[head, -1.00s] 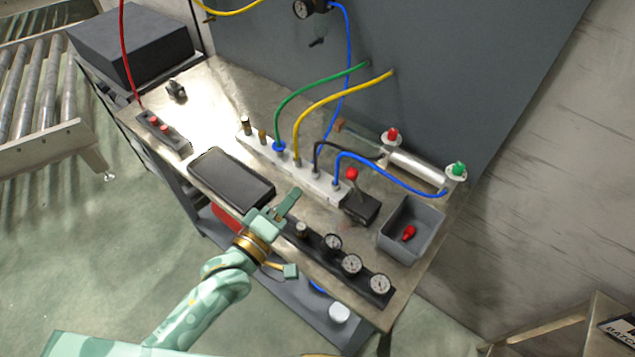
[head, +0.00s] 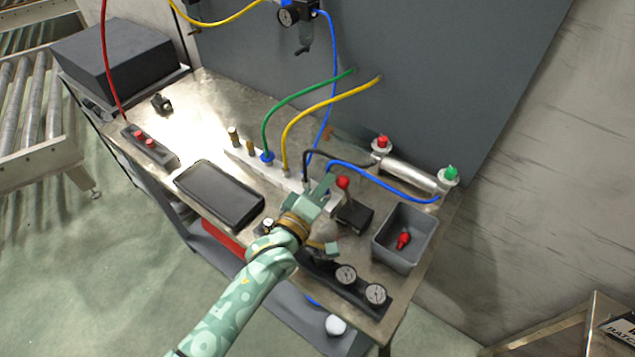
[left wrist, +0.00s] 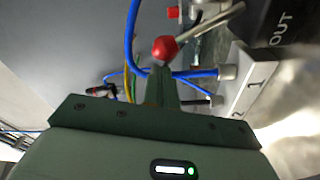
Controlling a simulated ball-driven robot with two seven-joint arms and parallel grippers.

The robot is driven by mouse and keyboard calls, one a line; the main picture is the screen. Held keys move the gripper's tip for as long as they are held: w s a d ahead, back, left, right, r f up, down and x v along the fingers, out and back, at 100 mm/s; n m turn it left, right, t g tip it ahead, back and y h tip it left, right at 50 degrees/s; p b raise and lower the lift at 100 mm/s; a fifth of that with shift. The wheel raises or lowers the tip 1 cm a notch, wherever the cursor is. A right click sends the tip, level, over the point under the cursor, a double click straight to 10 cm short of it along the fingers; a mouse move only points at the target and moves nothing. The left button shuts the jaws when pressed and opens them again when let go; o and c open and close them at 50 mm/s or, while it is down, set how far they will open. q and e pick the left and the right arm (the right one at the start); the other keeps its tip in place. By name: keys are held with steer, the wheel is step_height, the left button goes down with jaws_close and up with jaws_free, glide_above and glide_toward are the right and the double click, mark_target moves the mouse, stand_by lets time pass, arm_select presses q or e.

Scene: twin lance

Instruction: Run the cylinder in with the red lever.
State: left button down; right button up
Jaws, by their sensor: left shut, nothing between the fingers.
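The red lever (head: 343,183) has a red ball knob on a thin stem rising from a black valve block (head: 355,216). It also shows in the left wrist view (left wrist: 165,48), just beyond my fingertips. My left gripper (head: 327,182) is shut and empty, close to the left of the knob; I cannot tell whether they touch. The silver cylinder (head: 411,173) lies at the back right of the bench, with a red fitting (head: 382,142) at its left end and a green one (head: 449,174) at its right. My right gripper is out of view.
A grey bin (head: 405,237) with a red part inside stands right of the lever. A white manifold (head: 240,155) with coloured hoses runs behind my gripper. Gauges (head: 346,274) sit in front. A dark tablet (head: 218,193) lies to the left. A grey panel rises behind the bench.

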arm_select(q)
steer(key=shift+s+d+r, duration=0.1)
steer(key=shift+r, duration=0.05)
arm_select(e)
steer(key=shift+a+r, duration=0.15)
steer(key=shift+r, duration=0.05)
arm_select(q)
steer(key=shift+s+d+r+m+p, duration=0.1)
steer(key=shift+d+m+p, duration=0.05)
steer(key=shift+m+p, duration=0.25)
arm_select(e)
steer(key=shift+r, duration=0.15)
